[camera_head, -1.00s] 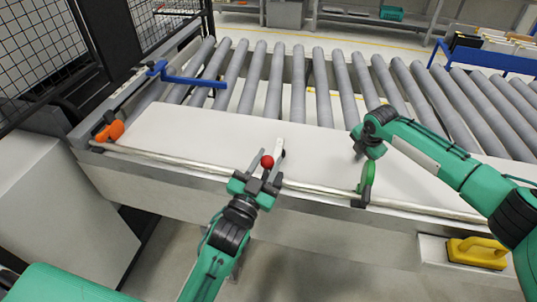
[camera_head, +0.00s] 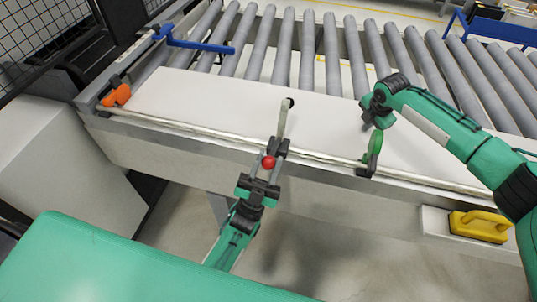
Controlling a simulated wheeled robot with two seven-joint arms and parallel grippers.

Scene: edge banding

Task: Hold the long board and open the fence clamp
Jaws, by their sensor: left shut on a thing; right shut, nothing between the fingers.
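The long white board (camera_head: 215,103) lies flat along the front of the roller table. The fence clamp (camera_head: 283,120) is at the front edge, with a pale arm ending in a black tip and a red knob (camera_head: 268,162) on its handle. My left gripper (camera_head: 275,152) is shut on the clamp handle, with the red knob by its fingers. The clamp arm slants up over the board; whether its tip touches the board is unclear. My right gripper (camera_head: 374,122) is shut and empty, pointing down at the board right of the clamp; its fingertips are partly hidden, so contact is unclear.
A green-handled fitting (camera_head: 373,148) stands on the front rail near my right gripper. An orange piece (camera_head: 117,95) sits at the left end, with a blue bar (camera_head: 195,43) behind. A yellow tool (camera_head: 480,226) rests on a shelf at the right. Grey rollers (camera_head: 306,60) fill the back.

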